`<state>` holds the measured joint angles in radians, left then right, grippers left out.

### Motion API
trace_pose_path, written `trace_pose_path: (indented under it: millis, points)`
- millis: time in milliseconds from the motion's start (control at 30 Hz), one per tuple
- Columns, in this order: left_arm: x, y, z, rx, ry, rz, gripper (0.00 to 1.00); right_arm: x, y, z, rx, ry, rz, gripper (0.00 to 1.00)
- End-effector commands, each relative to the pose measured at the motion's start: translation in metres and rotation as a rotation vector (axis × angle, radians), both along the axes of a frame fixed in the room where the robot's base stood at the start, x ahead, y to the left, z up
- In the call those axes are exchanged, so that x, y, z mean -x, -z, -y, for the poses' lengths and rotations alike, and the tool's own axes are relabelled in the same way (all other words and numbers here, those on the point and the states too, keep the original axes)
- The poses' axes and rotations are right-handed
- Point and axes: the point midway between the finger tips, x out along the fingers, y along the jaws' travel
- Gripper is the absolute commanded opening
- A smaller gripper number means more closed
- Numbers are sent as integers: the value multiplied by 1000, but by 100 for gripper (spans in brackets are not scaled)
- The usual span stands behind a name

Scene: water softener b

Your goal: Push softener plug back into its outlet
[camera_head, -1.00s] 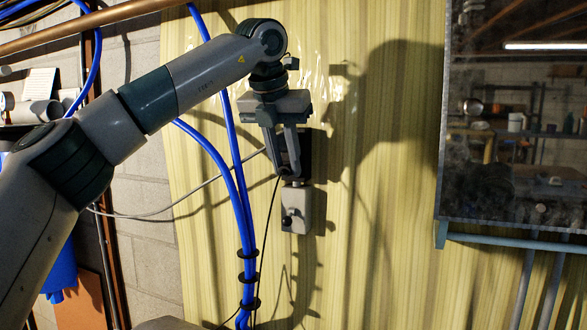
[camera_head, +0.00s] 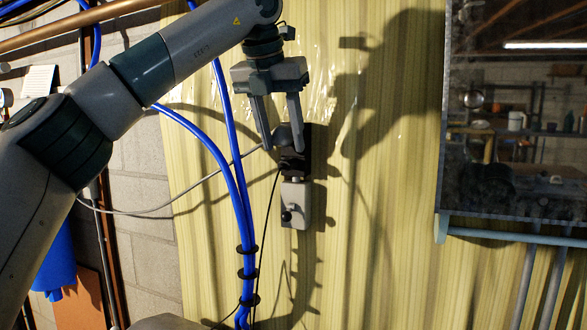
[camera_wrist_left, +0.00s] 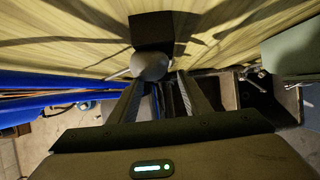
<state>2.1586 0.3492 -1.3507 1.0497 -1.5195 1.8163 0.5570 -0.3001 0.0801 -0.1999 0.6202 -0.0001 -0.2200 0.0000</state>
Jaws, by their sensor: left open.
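The outlet is a black box (camera_head: 309,141) on the yellow striped wall, also in the left wrist view (camera_wrist_left: 152,27). The plug (camera_head: 284,135) is a dark rounded body at the outlet's face. In the left wrist view it is a grey rounded shape (camera_wrist_left: 150,65) overlapping the black box; I cannot tell whether any gap is left between them. My left gripper (camera_head: 283,149) is open, its fingers pointing down in the head view, with the plug around the space between the fingertips. I cannot tell whether either finger touches it. My right gripper is not in view.
A grey box (camera_head: 296,202) with a black knob is mounted below the outlet. Thick blue pipes (camera_head: 238,200) run down left of it, beside thin cables. A dark glossy panel (camera_head: 515,120) stands at right. The striped wall between is clear.

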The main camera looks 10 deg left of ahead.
Motion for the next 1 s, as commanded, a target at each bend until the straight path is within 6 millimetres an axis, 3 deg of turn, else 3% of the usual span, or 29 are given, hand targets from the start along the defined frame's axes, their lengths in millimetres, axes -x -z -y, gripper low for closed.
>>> trace_pose_path:
  millis: [200, 533, 733, 1000]
  points:
    - [19, -40, -3, 2, -3, 3, 44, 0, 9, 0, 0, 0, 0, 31]
    - [45, -96, -8, 1, -2, 1, 44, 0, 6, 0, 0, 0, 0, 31]
    - [52, -111, -10, 0, -1, 0, 44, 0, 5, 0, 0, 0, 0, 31]
    - [53, -114, -11, 0, -1, 0, 44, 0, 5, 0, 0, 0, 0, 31]
